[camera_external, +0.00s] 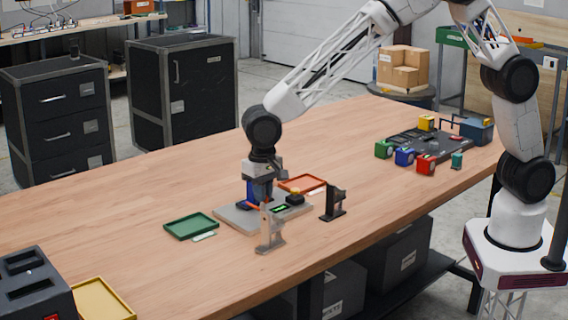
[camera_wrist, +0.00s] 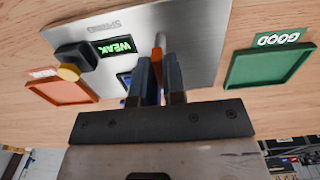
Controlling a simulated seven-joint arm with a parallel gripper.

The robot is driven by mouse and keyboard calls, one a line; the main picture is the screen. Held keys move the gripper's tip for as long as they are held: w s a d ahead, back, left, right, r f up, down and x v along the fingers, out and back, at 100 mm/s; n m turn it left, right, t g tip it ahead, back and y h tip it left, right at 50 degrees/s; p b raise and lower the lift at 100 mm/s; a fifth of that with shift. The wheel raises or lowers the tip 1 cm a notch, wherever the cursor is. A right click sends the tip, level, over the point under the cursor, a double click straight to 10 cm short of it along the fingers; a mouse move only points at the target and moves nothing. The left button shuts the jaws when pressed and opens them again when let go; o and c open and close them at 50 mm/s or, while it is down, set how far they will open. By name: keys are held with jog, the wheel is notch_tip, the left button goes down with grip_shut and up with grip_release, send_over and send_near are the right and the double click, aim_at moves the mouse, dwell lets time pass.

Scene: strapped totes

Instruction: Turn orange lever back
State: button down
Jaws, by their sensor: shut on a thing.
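The orange lever (camera_wrist: 160,42) stands up from the grey metal plate (camera_wrist: 195,35) in the wrist view, its upper part between my fingers. In the external view a short bit of the lever (camera_external: 254,206) shows at the front of my gripper (camera_external: 258,201). My gripper points down over the plate (camera_external: 235,219). In the wrist view my gripper (camera_wrist: 161,72) is shut on the lever, with one finger on each side. A small display (camera_wrist: 116,46) on the plate reads WEAK in green. A blue part under the fingers is mostly hidden.
A black block with a yellow knob (camera_wrist: 69,72) sits on the plate. A green tray (camera_external: 191,226) labelled GOOD lies left of the plate, and an orange-red tray (camera_external: 303,184) lies behind it. A grey stand (camera_external: 269,232) and a black stand (camera_external: 333,204) stand close by.

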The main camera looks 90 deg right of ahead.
jog(key=shift+n, duration=0.5)
jog(key=n, duration=1.2)
jog(key=shift+r+n, duration=0.1)
jog(key=shift+n, duration=0.2)
jog(key=n, duration=0.4)
jog(key=shift+w+n, duration=0.1)
jog(key=shift+n, duration=0.2)
jog(key=c, duration=1.2)
grip_release()
